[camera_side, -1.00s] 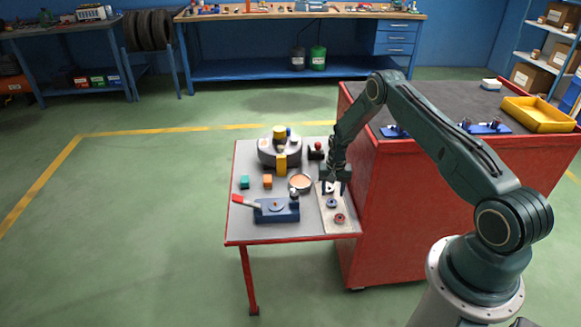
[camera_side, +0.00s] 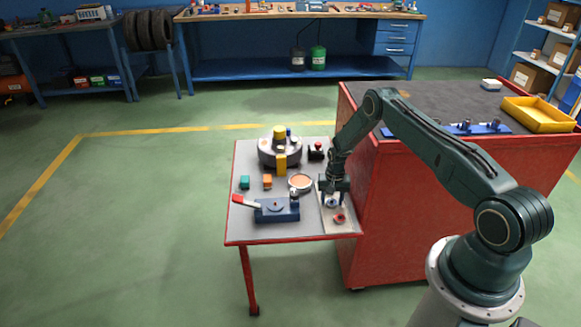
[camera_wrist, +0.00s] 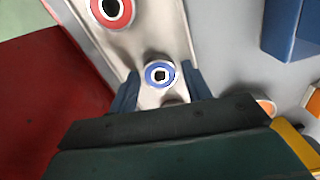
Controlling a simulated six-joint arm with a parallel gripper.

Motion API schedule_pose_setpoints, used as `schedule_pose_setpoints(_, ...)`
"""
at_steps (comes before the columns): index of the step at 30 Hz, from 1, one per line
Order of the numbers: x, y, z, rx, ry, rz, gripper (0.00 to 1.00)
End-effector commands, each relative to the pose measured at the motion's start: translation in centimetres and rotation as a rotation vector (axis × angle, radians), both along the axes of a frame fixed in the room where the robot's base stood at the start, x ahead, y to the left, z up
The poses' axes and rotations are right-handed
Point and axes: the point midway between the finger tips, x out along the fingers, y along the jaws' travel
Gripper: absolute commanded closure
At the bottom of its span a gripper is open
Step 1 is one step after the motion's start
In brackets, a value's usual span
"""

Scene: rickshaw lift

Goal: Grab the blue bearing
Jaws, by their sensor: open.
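The blue bearing (camera_wrist: 159,74) is a ring with a blue face and a dark centre hole, lying on a pale plate (camera_wrist: 177,35) in the wrist view. In the side view the bearing (camera_side: 332,202) sits just below my gripper. My gripper (camera_wrist: 160,88) is open, with one blue-grey finger on each side of the bearing. In the side view my gripper (camera_side: 333,200) points down over the plate; whether the fingers touch the bearing cannot be told. A red bearing (camera_wrist: 111,10) lies on the same plate, nearer the table's front edge.
A blue fixture with a red handle (camera_side: 277,210) stands left of the plate. A red cabinet (camera_side: 440,200) stands close on the right.

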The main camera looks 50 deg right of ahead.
Motion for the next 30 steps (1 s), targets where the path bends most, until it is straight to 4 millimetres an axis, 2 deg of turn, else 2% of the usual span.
schedule_pose_setpoints(2, 0.0, 0.0, 0.0, 0.0, 0.0, 0.0, 0.53)
schedule_pose_setpoints(7, 0.0, 0.0, 0.0, 0.0, 0.0, 0.0, 0.86)
schedule_pose_setpoints(20, 0.0, 0.0, 0.4, -0.001, -0.001, 0.0, 0.86)
schedule_pose_setpoints(25, 0.1, 0.0, 1.4, -0.001, -0.001, 0.0, 0.86)
schedule_pose_setpoints(30, 0.1, 0.0, 3.3, -0.001, -0.002, 0.0, 0.86)
